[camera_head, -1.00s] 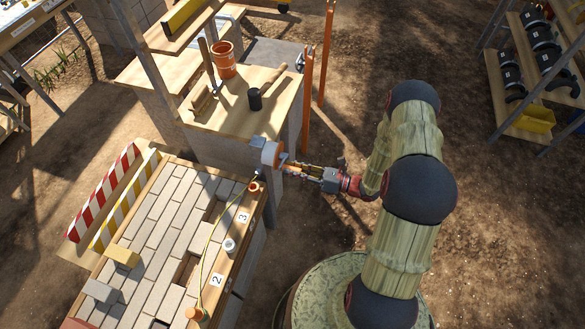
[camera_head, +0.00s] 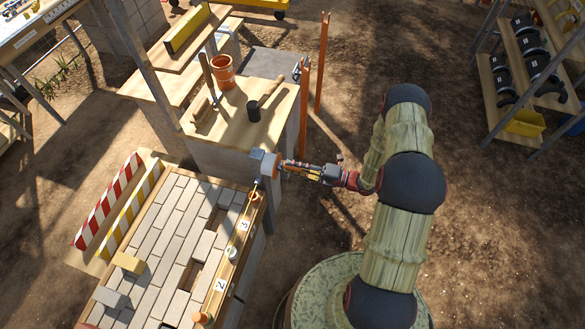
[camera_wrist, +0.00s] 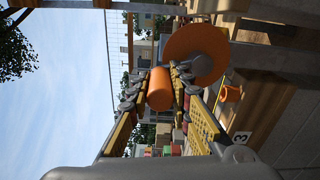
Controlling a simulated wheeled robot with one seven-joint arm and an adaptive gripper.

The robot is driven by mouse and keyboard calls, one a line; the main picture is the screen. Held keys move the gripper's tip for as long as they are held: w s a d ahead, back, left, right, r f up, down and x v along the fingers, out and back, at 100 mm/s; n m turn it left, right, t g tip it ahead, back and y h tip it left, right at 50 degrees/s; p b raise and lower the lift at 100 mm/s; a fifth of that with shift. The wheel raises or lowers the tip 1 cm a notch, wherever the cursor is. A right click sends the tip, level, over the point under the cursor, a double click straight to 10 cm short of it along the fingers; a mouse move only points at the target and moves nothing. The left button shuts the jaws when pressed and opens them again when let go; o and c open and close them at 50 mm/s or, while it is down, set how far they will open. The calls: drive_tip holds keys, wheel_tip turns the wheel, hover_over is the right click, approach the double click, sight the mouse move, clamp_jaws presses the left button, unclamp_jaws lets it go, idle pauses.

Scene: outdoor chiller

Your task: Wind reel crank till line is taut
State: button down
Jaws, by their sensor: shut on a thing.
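The reel (camera_head: 270,164) is an orange disc on a grey mount at the corner of the brick bench. It also shows in the wrist view (camera_wrist: 198,50). My gripper (camera_head: 287,166) reaches it from the right. In the wrist view my gripper (camera_wrist: 160,88) is shut on the orange crank knob (camera_wrist: 159,92), one finger on each side. The thin yellowish line (camera_head: 222,265) runs from the reel's side along the numbered board towards an orange peg (camera_head: 201,317) at the front. It looks nearly straight; its tension cannot be judged exactly.
The brick bed (camera_head: 170,225) lies left of the line, with a loose yellow block (camera_head: 129,263) on it. Bare ground is open to the right.

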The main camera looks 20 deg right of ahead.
drive_tip(key=shift+w+d+r+m+p, duration=0.1)
drive_tip(key=shift+w+d+m+p, duration=0.3)
drive_tip(key=shift+m, duration=0.75)
drive_tip(key=shift+w+d+m+p, duration=0.1)
drive_tip(key=shift+w+d+m, duration=0.35)
drive_tip(key=shift+m, duration=0.7)
drive_tip(key=shift+w+a, duration=0.1)
drive_tip(key=shift+w, duration=0.05)
drive_tip(key=c, duration=1.6)
unclamp_jaws()
drive_tip(key=v, duration=1.2)
